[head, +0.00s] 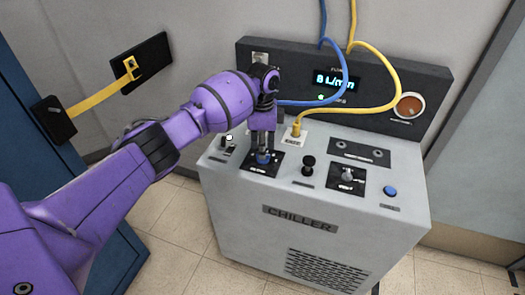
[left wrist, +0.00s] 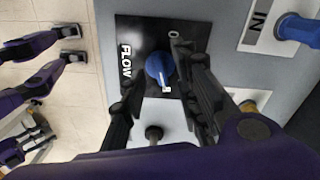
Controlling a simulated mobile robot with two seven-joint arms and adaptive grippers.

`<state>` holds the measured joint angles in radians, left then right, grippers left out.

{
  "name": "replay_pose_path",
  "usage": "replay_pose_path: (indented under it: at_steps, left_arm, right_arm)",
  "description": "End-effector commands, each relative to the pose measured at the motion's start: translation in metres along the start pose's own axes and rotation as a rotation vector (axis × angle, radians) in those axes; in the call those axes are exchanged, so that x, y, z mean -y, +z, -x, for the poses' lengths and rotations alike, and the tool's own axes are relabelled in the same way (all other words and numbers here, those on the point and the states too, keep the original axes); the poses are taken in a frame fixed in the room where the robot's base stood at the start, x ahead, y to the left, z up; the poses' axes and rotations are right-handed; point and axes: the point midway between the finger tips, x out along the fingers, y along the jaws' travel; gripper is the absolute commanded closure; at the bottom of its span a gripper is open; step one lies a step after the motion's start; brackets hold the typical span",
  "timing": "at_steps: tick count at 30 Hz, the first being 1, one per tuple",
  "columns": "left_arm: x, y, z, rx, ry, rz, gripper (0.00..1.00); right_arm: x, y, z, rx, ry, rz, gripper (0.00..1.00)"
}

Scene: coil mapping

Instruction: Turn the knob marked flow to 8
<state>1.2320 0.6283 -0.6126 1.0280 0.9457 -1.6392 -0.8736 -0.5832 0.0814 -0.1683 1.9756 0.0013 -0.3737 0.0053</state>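The blue flow knob (head: 263,158) sits on a black plate on the chiller's top. In the left wrist view the knob (left wrist: 158,68) shows beside the word FLOW, with a white pointer mark at its lower edge and a 0 at the plate's upper right. My left gripper (head: 263,150) points down over the knob. In the left wrist view its fingers (left wrist: 156,64) are apart, one on each side of the knob, with gaps visible. The display (head: 337,82) on the back panel reads 8 L/min.
The chiller top (head: 225,171) also holds a black knob (head: 308,165), a selector (head: 347,176) and a blue button (head: 390,191). Blue and yellow hoses (head: 378,50) loop near the gripper. An amber lamp (head: 409,105) is on the back panel.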

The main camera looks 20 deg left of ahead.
Motion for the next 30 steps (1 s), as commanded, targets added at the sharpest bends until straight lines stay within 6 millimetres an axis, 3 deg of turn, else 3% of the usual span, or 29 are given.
replay_pose_path:
  at_steps: [6,13,18,30]
  left_arm:
    - [0.001,-0.001,0.05,-0.003,-0.005,-0.002,0.71]
    - [0.001,-0.001,0.088,-0.002,-0.003,-0.001,0.71]
    - [0.0,0.0,0.099,-0.001,-0.001,-0.001,0.71]
    - [0.0,0.0,0.1,-0.001,-0.001,-0.001,0.71]
  right_arm:
    - [-0.001,0.0,0.0,0.0,0.001,0.001,0.6]
    - [-0.001,0.001,0.0,0.001,0.002,0.001,0.6]
    - [-0.001,0.001,0.0,0.001,0.002,0.001,0.6]
    - [-0.001,0.001,0.0,0.001,0.002,0.001,0.6]
